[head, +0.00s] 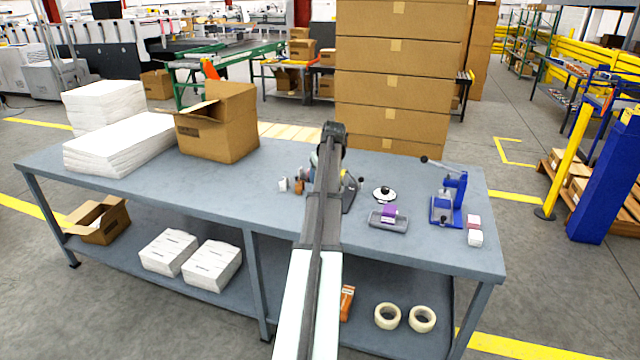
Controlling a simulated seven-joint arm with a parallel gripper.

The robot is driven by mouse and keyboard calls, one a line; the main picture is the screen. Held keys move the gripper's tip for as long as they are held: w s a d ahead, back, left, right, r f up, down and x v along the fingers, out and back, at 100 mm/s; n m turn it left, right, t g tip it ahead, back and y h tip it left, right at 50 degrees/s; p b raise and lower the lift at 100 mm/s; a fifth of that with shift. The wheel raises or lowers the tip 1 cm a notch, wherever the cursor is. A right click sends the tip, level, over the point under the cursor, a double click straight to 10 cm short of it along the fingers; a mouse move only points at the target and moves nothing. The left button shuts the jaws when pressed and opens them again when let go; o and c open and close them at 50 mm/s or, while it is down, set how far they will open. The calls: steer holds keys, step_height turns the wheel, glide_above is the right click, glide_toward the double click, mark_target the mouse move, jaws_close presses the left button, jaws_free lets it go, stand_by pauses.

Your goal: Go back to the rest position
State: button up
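My arm reaches from the bottom middle of the head view up over the grey-blue workbench (270,195). The arm's far end is over the right half of the bench. My gripper is hidden behind the arm, so its fingers and anything in them cannot be seen. Close to the arm's end on the bench are small white and brown items (291,186) and a dark device (349,198), partly covered by the arm.
Right of the arm are a round black-and-white item (384,194), a grey tray with a purple block (389,220), a blue lever press (449,203) and small boxes (474,230). Left are an open carton (217,130) and paper stacks (120,145). Tall cartons (397,75) stand behind.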

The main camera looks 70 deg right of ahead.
steer(key=shift+s+a+r, duration=0.15)
steer(key=shift+s+r, duration=0.05)
steer(key=shift+r, duration=0.45)
steer(key=shift+w, duration=0.1)
